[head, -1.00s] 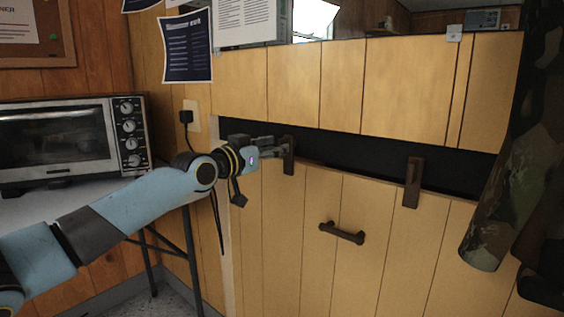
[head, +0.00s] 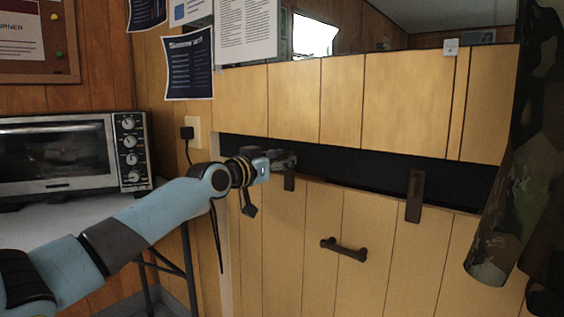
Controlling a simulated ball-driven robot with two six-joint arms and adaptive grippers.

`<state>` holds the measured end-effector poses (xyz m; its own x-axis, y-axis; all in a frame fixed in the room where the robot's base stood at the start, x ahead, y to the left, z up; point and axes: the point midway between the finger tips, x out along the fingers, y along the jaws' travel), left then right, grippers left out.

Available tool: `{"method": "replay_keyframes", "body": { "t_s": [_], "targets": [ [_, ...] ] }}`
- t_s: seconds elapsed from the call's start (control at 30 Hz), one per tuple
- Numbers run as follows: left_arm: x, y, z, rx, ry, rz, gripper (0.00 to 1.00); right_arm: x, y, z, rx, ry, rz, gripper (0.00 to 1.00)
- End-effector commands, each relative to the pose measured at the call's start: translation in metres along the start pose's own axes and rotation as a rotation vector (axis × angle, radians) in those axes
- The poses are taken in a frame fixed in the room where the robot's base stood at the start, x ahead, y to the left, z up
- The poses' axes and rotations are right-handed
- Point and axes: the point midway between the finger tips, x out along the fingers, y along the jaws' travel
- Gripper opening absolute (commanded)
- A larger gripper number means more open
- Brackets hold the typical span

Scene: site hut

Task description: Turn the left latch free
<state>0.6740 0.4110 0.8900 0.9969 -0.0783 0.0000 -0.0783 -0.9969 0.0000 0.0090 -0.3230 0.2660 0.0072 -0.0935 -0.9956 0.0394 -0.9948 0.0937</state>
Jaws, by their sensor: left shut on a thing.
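A second brown latch (head: 415,196) stands upright farther right on the same edge, untouched. My right gripper is not in view.
A dark gap runs above the panel. A brown bar handle (head: 343,249) is fixed lower on the panel. Camouflage cloth (head: 505,210) hangs at right. A toaster oven (head: 62,160) stands on a table at left. A black plug (head: 187,133) with cord is behind my arm.

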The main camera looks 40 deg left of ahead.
Motion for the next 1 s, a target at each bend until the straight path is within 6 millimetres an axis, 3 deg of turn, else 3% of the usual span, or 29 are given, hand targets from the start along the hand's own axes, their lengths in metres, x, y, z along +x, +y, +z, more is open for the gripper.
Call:
{"method": "replay_keyframes", "body": {
  "t_s": [0.47,1.0],
  "targets": [
    [0.000,0.000,-0.001,-0.088,0.000,0.000,0.00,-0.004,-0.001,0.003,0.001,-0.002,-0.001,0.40],
    [0.000,-0.002,0.000,-0.557,-0.001,-0.001,0.00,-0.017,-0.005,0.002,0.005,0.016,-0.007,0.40]
  ]
}}
